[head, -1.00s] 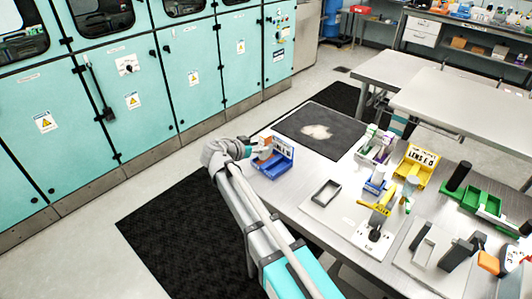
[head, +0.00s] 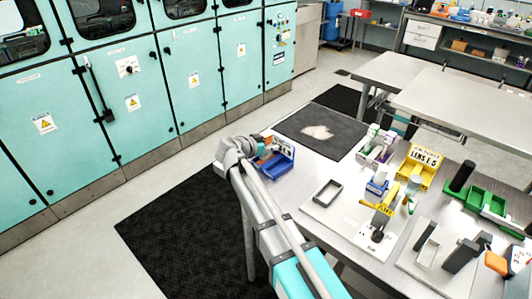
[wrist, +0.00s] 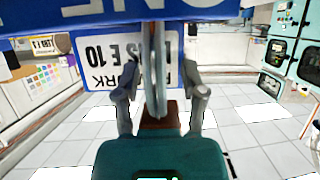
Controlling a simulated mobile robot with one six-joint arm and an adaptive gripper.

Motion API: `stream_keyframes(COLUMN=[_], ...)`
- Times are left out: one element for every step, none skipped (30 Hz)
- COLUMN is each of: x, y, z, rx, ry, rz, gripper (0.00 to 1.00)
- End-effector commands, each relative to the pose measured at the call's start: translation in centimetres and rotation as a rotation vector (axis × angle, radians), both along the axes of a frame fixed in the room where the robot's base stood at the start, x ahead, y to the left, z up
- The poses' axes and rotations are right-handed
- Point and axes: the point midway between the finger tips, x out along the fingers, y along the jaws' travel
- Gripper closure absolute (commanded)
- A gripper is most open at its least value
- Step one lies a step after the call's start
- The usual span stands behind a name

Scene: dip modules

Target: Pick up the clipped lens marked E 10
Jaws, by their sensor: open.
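A blue bin (head: 283,163) stands at the table's near left corner. A white label reading "REWORK LENS E 10" (wrist: 110,60), partly covered, shows upside down in the wrist view. My gripper (head: 258,147) is at the bin's left side. In the wrist view my gripper (wrist: 161,68) is open, one finger on each side of a thin grey upright piece (wrist: 152,75), which looks like a lens seen edge-on. A brown block (wrist: 161,116) sits at its base between the fingers. I cannot tell whether either finger touches it.
A dark mat (head: 319,131) lies behind the bin. An empty grey frame (head: 327,193), a purple-and-white rack (head: 377,147), a yellow bin marked LENS E 5 (head: 416,166), a yellow AIR tag (head: 382,209) and green trays (head: 485,207) stand to the right.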

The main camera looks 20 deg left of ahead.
Motion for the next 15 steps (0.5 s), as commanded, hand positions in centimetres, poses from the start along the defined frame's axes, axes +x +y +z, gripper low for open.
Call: stream_keyframes(x=[-0.01, -0.01, 0.0, 0.0, 0.0, -0.01, 0.0, 0.0, 0.0, 0.01, 0.01, 0.01, 0.02, 0.02, 0.01], y=[-0.01, -0.01, -0.02, -0.02, -0.02, -0.03, -0.03, -0.03, -0.03, -0.04, -0.05, -0.05, -0.05, -0.05, -0.06], z=[0.01, 0.01, 0.02, 0.02, 0.02, 0.02, 0.01, 0.01, 0.01, 0.01, 0.02, 0.02, 0.02, 0.02, 0.02], rx=[0.0, 0.0, 0.0, 0.0, 0.0, 0.0, 0.0, 0.0, 0.0, 0.0, 0.0, 0.0, 0.0, 0.0, 0.0], ry=[0.0, 0.0, 0.0, 0.0, 0.0, 0.0, 0.0, 0.0, 0.0, 0.0, 0.0, 0.0, 0.0, 0.0, 0.0], rz=[0.0, 0.0, 0.0, 0.0, 0.0, 0.0, 0.0, 0.0, -0.001, -0.001, -0.001, -0.001, -0.001, -0.001, -0.001], gripper=[0.46, 0.46, 0.46, 0.46, 0.46, 0.46, 0.46, 0.46, 0.46, 0.46, 0.48, 0.55, 0.61, 0.66, 0.74])
